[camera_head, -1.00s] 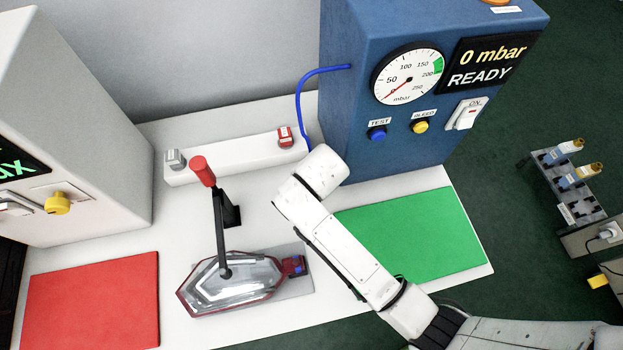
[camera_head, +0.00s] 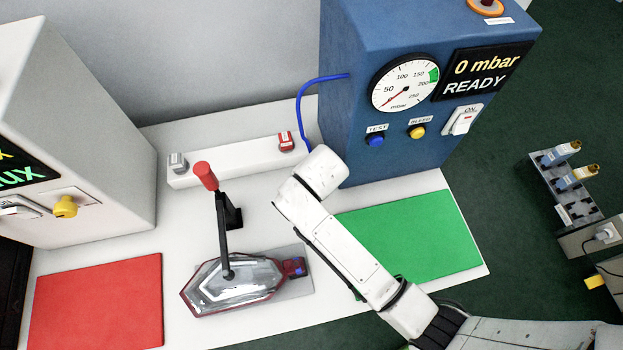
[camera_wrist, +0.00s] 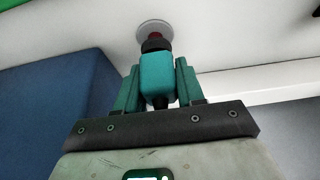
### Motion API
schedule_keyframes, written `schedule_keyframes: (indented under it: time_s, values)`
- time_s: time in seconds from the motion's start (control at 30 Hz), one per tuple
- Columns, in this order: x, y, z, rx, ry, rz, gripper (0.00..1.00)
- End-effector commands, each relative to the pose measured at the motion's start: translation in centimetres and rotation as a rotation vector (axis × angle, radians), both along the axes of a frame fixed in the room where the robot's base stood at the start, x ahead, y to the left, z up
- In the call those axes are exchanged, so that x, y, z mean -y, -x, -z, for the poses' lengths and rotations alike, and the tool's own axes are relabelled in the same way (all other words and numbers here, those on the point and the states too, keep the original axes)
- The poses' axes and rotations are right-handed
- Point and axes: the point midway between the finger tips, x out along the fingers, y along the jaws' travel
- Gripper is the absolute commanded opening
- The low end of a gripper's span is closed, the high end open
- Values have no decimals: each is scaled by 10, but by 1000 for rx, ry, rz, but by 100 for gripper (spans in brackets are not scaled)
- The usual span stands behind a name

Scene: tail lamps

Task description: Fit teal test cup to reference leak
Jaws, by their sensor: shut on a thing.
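The teal test cup (camera_wrist: 157,76) sits between the two teal fingers of my gripper (camera_wrist: 156,66), seen in the wrist view. The gripper is shut on it. I cannot tell whether cup and red part touch, or whether this is the reference leak. In the head view my gripper and the cup are hidden behind my white arm.
A blue tester (camera_head: 400,150) reads 0 mbar, READY. A white rail (camera_head: 235,160) carries a grey cup (camera_head: 178,162) and a red cup (camera_head: 286,141). A tail lamp (camera_head: 235,288) lies under a red-handled clamp (camera_head: 206,176). Green (camera_head: 425,235) and red (camera_head: 95,300) mats are empty.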

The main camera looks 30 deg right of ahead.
Motion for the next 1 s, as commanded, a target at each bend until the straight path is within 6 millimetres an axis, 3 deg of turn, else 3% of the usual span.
schedule_keyframes:
  time_s: [1.0]
  values:
    - [0, 0, -18, 0, 0, 1, 1]
